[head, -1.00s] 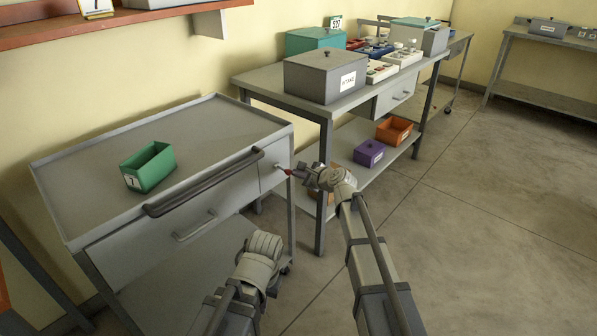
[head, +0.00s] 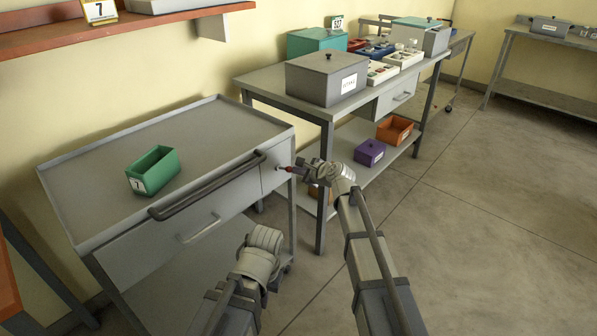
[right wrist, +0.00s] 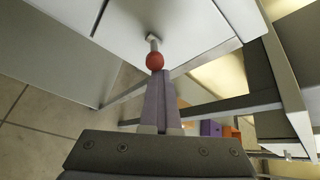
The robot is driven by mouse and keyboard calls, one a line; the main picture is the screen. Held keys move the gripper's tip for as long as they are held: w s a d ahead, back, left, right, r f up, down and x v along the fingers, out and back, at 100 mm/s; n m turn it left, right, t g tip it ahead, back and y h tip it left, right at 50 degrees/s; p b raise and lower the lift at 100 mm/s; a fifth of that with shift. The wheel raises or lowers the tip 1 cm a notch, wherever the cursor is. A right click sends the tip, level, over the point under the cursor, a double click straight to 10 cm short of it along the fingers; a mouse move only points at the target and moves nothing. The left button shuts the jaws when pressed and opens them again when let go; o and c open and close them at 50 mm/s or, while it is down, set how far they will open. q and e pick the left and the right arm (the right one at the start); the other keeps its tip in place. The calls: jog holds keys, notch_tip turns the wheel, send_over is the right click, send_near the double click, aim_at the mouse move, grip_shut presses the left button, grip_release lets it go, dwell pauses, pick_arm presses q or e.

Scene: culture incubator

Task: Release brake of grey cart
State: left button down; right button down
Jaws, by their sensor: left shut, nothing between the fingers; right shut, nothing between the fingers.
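The grey cart (head: 225,124) stands at the left, with a dark push handle (head: 207,187) along its front. A short brake lever with a red knob (head: 290,169) sticks out near the cart's right front corner. My right gripper (head: 297,170) is shut at the knob. In the right wrist view the red knob (right wrist: 155,61) is just beyond the tips of my closed right fingers (right wrist: 157,74); whether they touch cannot be told. The lever's rod (right wrist: 153,43) runs to the cart panel. My left gripper (head: 265,237) is low in front of the cart, shut and empty, its fingertips hidden.
A green bin (head: 153,171) sits on the cart top. A workbench (head: 262,86) with a grey box (head: 327,77) stands just behind the cart's right end; purple (head: 369,152) and orange (head: 394,129) bins are on its lower shelf. The floor at right is clear.

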jog(key=shift+s+a, duration=0.15)
jog(key=shift+a, duration=0.25)
jog(key=shift+r+p, duration=0.65)
jog(key=shift+p, duration=0.2)
jog(key=shift+d, duration=0.1)
jog(key=w+d+f+b, duration=0.1)
jog(key=d+f+b, duration=0.2)
jog(key=f+b, duration=0.1)
jog(key=s+d+r+p, duration=0.4)
jog(key=s+r+p, duration=0.2)
jog(key=r+p, duration=0.1)
jog(key=shift+s+r, duration=0.2)
jog(key=shift+r, duration=0.05)
